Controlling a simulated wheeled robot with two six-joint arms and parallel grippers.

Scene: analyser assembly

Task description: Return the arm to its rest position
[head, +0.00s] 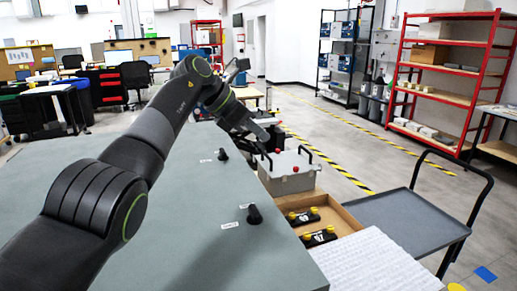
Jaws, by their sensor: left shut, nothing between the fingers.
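My left arm reaches from the lower left across a large grey-green surface (190,215). My left gripper (266,140) is at the arm's far end, shut and empty, just above and behind the grey box (288,181). The box has red knobs and black handles on top. I cannot tell whether the gripper touches it. My right gripper is not in view.
Two black knobs (254,214) with white labels stand on the grey-green surface. A wooden tray (345,217) holds black parts with yellow caps (318,237). White ribbed sheeting (375,265) lies in front. A grey cart (410,220) stands right; red shelving (445,100) is behind.

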